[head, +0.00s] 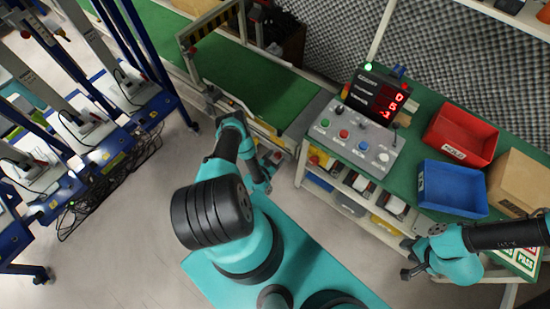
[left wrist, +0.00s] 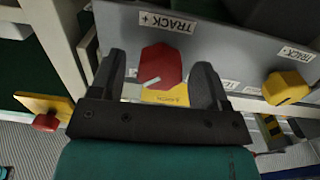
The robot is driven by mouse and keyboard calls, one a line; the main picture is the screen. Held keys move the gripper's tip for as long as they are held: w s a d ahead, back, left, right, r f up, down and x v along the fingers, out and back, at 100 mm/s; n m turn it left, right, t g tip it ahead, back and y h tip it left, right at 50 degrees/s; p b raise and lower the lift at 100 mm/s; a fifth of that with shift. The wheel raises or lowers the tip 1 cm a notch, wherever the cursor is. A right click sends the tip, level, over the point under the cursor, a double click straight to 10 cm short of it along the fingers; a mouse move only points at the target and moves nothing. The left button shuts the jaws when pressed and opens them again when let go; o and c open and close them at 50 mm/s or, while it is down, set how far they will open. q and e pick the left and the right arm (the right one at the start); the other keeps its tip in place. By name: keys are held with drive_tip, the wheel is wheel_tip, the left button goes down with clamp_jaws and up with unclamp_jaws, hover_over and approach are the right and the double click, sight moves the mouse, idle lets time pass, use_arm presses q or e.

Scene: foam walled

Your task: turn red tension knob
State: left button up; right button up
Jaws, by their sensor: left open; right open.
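The red knob (left wrist: 161,66) sits on a grey panel (left wrist: 225,45) in the left wrist view, with a white pointer mark on its face. A yellow label (left wrist: 168,96) lies just below it, its text hard to read. My left gripper (left wrist: 165,80) is open, with one dark finger on each side of the knob and a visible gap to each. In the head view my left gripper (head: 266,172) is at the side of the conveyor, where the knob is too small to make out surely. My right gripper (head: 408,260) is open and empty beside the workbench.
A yellow knob (left wrist: 286,87) is on the same panel, to the right. A red button on a yellow box (left wrist: 45,112) is at the left. The green conveyor (head: 255,80) runs behind the arm. The bench carries a control box (head: 355,140), a red bin (head: 460,135) and a blue bin (head: 452,188).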

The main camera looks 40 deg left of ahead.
use_arm(q)
drive_tip(key=shift+s, duration=0.1)
drive_tip(key=s+d, duration=0.1)
drive_tip(key=s, duration=1.6)
drive_tip(key=shift+d+r, duration=0.2)
drive_tip(key=w+d+r+m+g+h, duration=0.1)
drive_tip(key=w+d+r+g+h, duration=0.2)
drive_tip(key=w+r+g, duration=0.4)
drive_tip(key=w+d+r+g+h, duration=0.25)
drive_tip(key=w+r, duration=0.35)
drive_tip(key=w, duration=0.3)
drive_tip(key=s+d+r+n+g, duration=0.1)
drive_tip(key=s+d+r+g, duration=0.2)
drive_tip(key=d+r, duration=0.3)
drive_tip(key=s+d+r+g, duration=0.3)
drive_tip(key=d+r, duration=0.4)
drive_tip(key=r, duration=0.7)
drive_tip(key=shift+r+n+g, duration=0.3)
drive_tip(key=shift+n+g, duration=0.1)
drive_tip(key=shift+g, duration=0.35)
